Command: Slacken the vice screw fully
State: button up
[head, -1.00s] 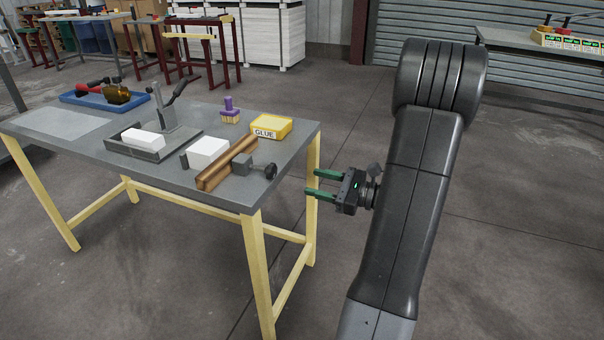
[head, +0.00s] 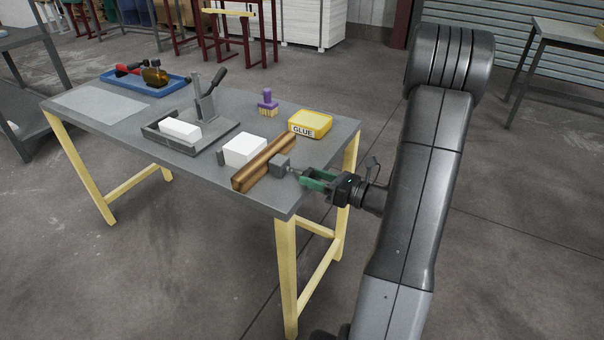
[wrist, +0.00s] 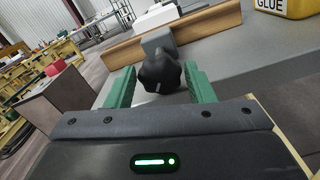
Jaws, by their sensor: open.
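The vice is on the right end of the workbench. Its grey block (head: 281,166) sits against a long brown wooden jaw (head: 262,164), with a white block (head: 244,150) on the jaw's other side. The black screw knob (wrist: 160,72) shows in the wrist view in front of the grey block; in the head view my gripper mostly hides it. My gripper (head: 308,179) has green fingers and is open. In the wrist view its fingers stand on either side of the knob, and I cannot tell whether they touch it.
A yellow glue box (head: 310,124) and a purple-handled brush (head: 268,104) stand behind the vice. A grey tray (head: 215,139) with a lever press and a white block is to the left. A blue tray (head: 172,82) lies at the back left.

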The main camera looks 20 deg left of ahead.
aim_at(302, 173)
jog(key=shift+w+a, duration=0.2)
jog(key=shift+a, duration=1.7)
jog(key=shift+c, duration=0.4)
jog(key=c, duration=0.6)
jog(key=shift+f+n+b, duration=0.1)
jog(key=shift+n+b, duration=0.2)
jog(key=shift+b, duration=0.15)
jog(key=shift+n+b, duration=0.85)
jog(key=shift+n, duration=0.05)
jog(key=shift+n+b, duration=1.35)
jog(key=shift+n, duration=0.25)
